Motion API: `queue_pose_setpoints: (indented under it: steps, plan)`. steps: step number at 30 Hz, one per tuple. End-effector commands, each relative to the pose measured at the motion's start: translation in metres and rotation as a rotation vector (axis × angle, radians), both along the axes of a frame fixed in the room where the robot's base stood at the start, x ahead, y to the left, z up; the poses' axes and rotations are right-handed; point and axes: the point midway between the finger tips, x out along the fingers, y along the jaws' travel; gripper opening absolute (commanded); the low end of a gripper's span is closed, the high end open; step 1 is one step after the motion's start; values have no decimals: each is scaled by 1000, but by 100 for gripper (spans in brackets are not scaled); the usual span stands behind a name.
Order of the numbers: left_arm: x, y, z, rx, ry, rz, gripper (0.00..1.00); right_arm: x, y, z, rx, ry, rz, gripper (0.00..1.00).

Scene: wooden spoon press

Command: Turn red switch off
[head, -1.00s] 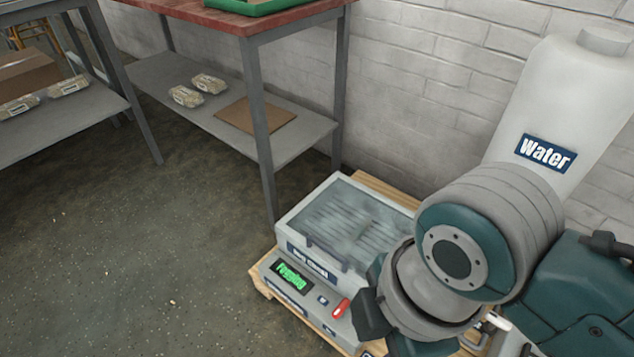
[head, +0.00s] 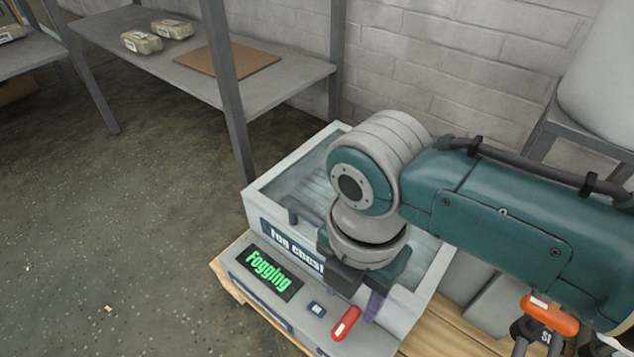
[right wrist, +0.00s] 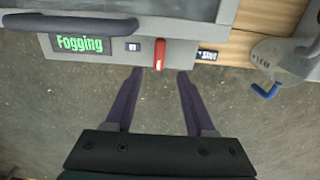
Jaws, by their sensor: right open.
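The red switch (head: 346,322) sits on the front panel of the grey fog chest (head: 262,196), right of a green display (head: 268,270) that reads "Fogging". In the right wrist view the red switch (right wrist: 160,54) lies just beyond the gap between my fingertips. My right gripper (head: 363,292) is above the chest's front, close to the switch; its body hides part of the chest. The right wrist view shows the gripper (right wrist: 160,75) open and empty, its two purple fingers apart. I cannot tell whether the fingers touch the panel. My left gripper is not in view.
A small blue button (head: 316,309) sits between display and switch. The chest stands on a wooden pallet (head: 440,335). A metal shelf (head: 290,80) stands behind, with a brown board (head: 226,62) on it. The floor (head: 120,230) on the left is clear.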

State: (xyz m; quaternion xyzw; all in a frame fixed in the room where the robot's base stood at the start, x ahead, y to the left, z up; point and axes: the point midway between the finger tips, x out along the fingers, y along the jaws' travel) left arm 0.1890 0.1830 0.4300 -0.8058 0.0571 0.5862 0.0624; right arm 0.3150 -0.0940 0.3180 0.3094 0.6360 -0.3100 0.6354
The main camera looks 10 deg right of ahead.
Motion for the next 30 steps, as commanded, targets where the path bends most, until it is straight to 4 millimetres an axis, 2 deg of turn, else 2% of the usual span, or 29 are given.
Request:
queue_pose_setpoints:
  steps: [1, 6, 12, 16, 23, 30]
  plan:
    - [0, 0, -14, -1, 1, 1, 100, 0, 0, -15, -1, 1, -1, 55]
    - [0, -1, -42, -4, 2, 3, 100, 0, 0, -47, 1, 1, -1, 55]
    - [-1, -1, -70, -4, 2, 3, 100, 0, 0, -78, 1, 1, -2, 55]
    - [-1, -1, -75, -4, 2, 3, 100, 0, 0, -84, 0, 0, -2, 55]
    - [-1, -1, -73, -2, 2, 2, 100, 0, 0, -82, 0, 0, -2, 55]
    - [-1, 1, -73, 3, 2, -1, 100, 0, 0, -82, 1, -1, -2, 30]
